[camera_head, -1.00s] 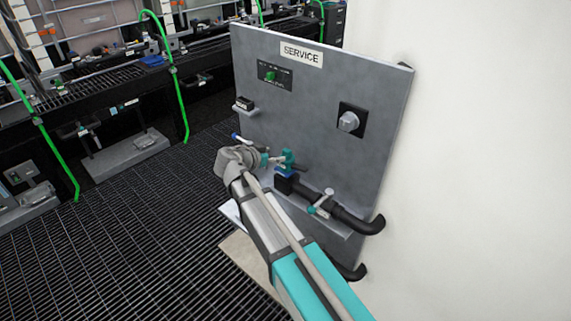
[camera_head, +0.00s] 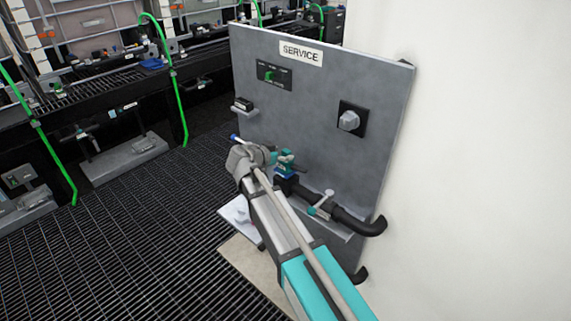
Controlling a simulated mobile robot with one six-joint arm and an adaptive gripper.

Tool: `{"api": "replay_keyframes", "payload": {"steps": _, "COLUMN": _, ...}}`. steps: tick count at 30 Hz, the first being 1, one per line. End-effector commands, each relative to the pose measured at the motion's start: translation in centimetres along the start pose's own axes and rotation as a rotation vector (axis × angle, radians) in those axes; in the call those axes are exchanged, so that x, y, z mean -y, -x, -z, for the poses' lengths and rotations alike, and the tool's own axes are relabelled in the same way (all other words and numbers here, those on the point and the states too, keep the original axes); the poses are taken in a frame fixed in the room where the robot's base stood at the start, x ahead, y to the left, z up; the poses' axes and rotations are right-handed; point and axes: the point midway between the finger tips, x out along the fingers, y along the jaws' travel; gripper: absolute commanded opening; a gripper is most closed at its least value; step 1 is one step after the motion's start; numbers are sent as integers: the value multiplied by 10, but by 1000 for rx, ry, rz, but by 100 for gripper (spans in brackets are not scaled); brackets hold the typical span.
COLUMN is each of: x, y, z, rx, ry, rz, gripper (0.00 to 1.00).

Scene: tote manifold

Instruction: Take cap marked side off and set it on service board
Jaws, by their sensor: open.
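The grey service panel (camera_head: 325,100) stands upright with a "SERVICE" sign (camera_head: 301,53). A dark pipe (camera_head: 350,222) with a pale and teal valve handle (camera_head: 321,205) runs along its lower part. My gripper (camera_head: 284,161) is at the left end of this pipe, close to a black fitting with blue on it (camera_head: 287,178). The jaws are open, but whether they touch the fitting is unclear. I cannot make out a cap marked "side"; it may be hidden by my wrist or too small. A blue-ended part (camera_head: 236,138) shows just left of my wrist.
A small ledge with a black block (camera_head: 244,104) and a grey knob (camera_head: 349,121) stick out from the panel. A pale flat board (camera_head: 236,212) lies low, left of my arm. Open grating floor (camera_head: 130,240) is at left; a white wall (camera_head: 480,160) stands at right.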

Motion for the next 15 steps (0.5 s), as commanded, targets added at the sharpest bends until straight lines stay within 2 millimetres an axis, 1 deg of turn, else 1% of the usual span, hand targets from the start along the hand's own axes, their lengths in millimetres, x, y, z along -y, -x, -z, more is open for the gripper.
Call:
{"api": "replay_keyframes", "payload": {"steps": 1, "x": 1, "y": -8, "z": -3, "rx": 0, "ry": -1, "rz": -1, "gripper": 83}}
{"api": "replay_keyframes", "payload": {"steps": 6, "x": 1, "y": -22, "z": -2, "rx": 0, "ry": 0, "rz": 0, "gripper": 83}}
{"api": "replay_keyframes", "payload": {"steps": 15, "x": 1, "y": -23, "z": 0, "rx": 0, "ry": 1, "rz": 2, "gripper": 83}}
